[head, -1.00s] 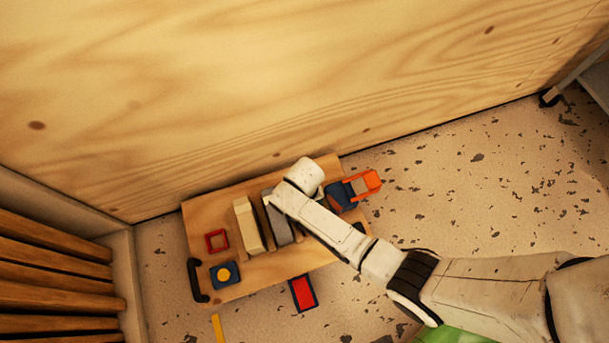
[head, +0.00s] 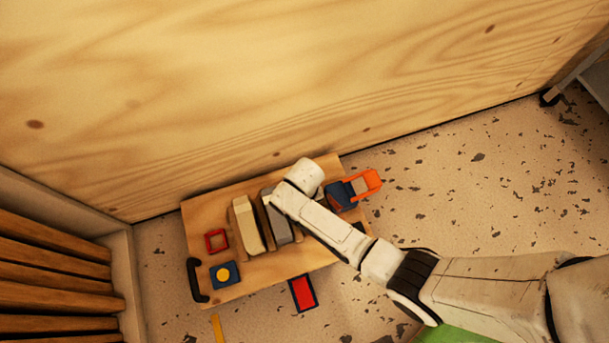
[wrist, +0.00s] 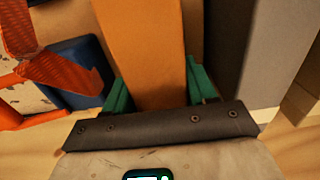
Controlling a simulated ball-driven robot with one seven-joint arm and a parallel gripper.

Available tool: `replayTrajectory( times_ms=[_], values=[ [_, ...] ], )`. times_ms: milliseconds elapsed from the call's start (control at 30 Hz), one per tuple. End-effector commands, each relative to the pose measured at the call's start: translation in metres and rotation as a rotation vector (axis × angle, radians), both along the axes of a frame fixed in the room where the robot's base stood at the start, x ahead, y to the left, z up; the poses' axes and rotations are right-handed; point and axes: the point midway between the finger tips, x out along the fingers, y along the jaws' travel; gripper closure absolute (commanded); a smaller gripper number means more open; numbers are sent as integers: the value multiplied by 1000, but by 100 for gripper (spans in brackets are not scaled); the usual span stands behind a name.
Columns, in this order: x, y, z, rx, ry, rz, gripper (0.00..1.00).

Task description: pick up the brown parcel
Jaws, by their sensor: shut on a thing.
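The brown parcel (wrist: 142,45) stands in the middle of the wrist view, running up past the top edge. My gripper (wrist: 160,88) has its green fingers on either side of it and is shut on the parcel. The parcel's lower end is hidden behind the dark gripper plate. In the head view my white wrist covers the gripper and the parcel, so I cannot tell there whether it is clear of the board.
A grey box (head: 279,225) and a cream box (head: 246,226) stand left of my wrist on a wooden board (head: 235,290). An orange and blue object (head: 352,190) lies to its right. A plywood wall (head: 250,90) rises close behind.

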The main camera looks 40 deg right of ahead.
Motion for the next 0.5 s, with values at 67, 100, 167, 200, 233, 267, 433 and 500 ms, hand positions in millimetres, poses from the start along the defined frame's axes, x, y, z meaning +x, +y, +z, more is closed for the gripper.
replayTrajectory(
  times_ms=[67, 100, 167, 200, 233, 267, 433, 500],
  values=[
    [0, 0, 0, 0, 0, 0, 94],
    [0, 0, 0, 0, 0, 0, 98],
    [1, 0, 1, -1, -2, 0, 98],
    [1, 0, 1, -1, -2, 0, 98],
    [1, 0, 1, -1, -2, 0, 98],
    [1, 0, 1, -1, -2, 0, 98],
    [1, 0, 4, -1, -2, 0, 98],
    [1, 0, 8, 0, -1, 0, 98]
  ],
)
